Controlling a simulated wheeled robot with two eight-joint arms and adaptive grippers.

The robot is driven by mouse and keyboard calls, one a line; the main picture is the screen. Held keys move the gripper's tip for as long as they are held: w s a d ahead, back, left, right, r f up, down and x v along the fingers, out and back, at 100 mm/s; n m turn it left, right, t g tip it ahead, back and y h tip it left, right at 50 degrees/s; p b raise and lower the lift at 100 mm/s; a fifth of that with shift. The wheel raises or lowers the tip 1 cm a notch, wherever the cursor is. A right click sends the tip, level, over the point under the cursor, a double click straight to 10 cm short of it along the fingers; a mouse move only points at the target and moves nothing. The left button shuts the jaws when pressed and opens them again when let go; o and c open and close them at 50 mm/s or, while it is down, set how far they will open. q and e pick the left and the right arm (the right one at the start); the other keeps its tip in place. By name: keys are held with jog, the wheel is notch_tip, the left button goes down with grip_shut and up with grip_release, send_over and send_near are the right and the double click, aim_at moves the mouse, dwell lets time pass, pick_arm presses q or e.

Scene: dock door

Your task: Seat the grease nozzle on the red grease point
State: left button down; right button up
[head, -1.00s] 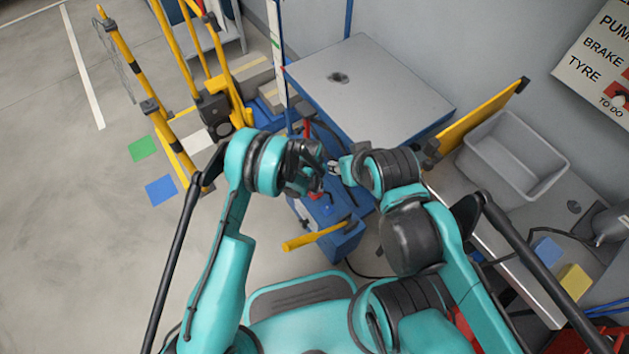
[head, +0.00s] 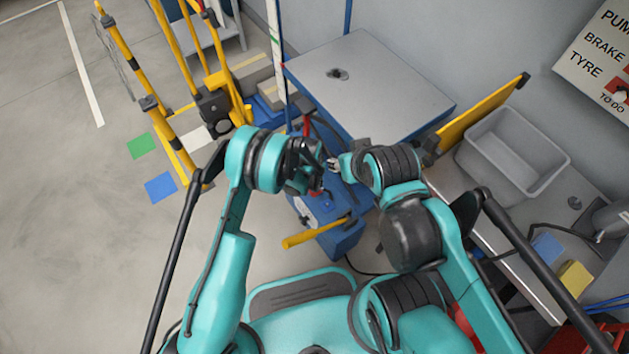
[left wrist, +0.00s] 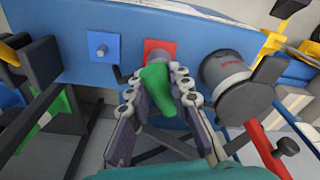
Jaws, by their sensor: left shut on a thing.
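In the left wrist view my left gripper (left wrist: 157,88) is shut on a green nozzle (left wrist: 156,78). The nozzle points at a red square plate (left wrist: 151,44) on a blue panel. A grey stub shows just past the nozzle, in front of the red plate. The nozzle hides much of this spot, so I cannot tell whether the two touch. In the head view my left gripper (head: 314,172) is over a blue unit, and the nozzle is hidden there. My right gripper (head: 334,164) is close to its right; its jaw state is unclear.
A blue square plate with a stub (left wrist: 102,47) is left of the red one. A grey round part (left wrist: 226,72) with a dark handle stands close on the right. A red bar (left wrist: 266,150) is lower right. In the head view a yellow handle (head: 300,239) sticks out below my grippers.

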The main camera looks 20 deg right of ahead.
pick_arm(q)
jog(key=shift+f, duration=0.6)
dwell(0.4)
jog(key=c, duration=1.7)
grip_release()
jog(key=shift+r, duration=0.1)
jog(key=shift+s+a+r+p, duration=0.2)
jog(key=shift+r+p, duration=0.65)
jog(key=shift+r, duration=0.95)
jog(key=shift+s+a+r+p, duration=0.15)
jog(key=shift+r+p, duration=0.65)
jog(key=shift+r, duration=1)
jog(key=shift+s+a+r+p, duration=0.15)
jog(key=shift+r+p, duration=0.7)
jog(key=shift+r, duration=0.95)
jog(key=shift+w, duration=0.1)
